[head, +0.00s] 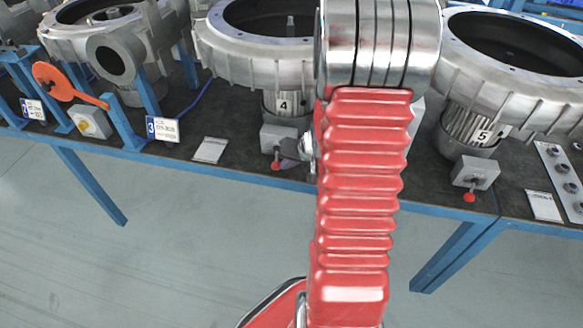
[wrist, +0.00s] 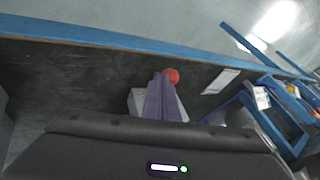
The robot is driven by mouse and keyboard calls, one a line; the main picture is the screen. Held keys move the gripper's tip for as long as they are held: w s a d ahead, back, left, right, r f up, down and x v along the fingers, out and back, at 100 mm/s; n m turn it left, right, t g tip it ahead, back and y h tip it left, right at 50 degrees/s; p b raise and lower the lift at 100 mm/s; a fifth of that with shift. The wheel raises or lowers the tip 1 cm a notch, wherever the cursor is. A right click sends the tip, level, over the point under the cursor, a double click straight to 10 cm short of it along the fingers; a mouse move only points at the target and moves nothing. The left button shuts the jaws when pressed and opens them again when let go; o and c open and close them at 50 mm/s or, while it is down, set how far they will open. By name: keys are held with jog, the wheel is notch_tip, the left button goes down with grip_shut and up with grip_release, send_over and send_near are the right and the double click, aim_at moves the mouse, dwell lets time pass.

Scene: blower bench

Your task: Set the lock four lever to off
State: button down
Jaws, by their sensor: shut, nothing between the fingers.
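The lock four lever (head: 276,165) has a red ball knob and hangs down from a grey box (head: 275,137) below the blower unit marked 4. In the wrist view the red knob (wrist: 171,76) shows just to the right of my fingertips. The grey box (wrist: 142,102) shows behind the fingers, partly hidden by them. My gripper (wrist: 162,77) is shut and empty. In the head view my gripper (head: 292,149) pokes out left of my red arm, close beside the lever. I cannot tell whether it touches the lever. The lever's stem is hidden in the wrist view.
Another grey box with a red-knobbed lever (head: 469,197) sits under unit 5 at right. An orange lever (head: 66,86) and blue brackets (head: 126,123) stand at left. A white card (head: 210,150) lies on the dark bench, which has a blue front edge (head: 230,175).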

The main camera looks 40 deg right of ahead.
jog(key=w+a, duration=0.4)
jog(key=a, duration=0.1)
dwell(0.4)
jog(key=shift+w+a, duration=0.1)
jog(key=shift+r, duration=0.15)
dwell(0.4)
jog(key=s+a+r, duration=0.3)
jog(key=s+r, duration=0.1)
jog(key=r, duration=0.4)
jog(key=shift+s+a, duration=0.2)
dwell(0.8)
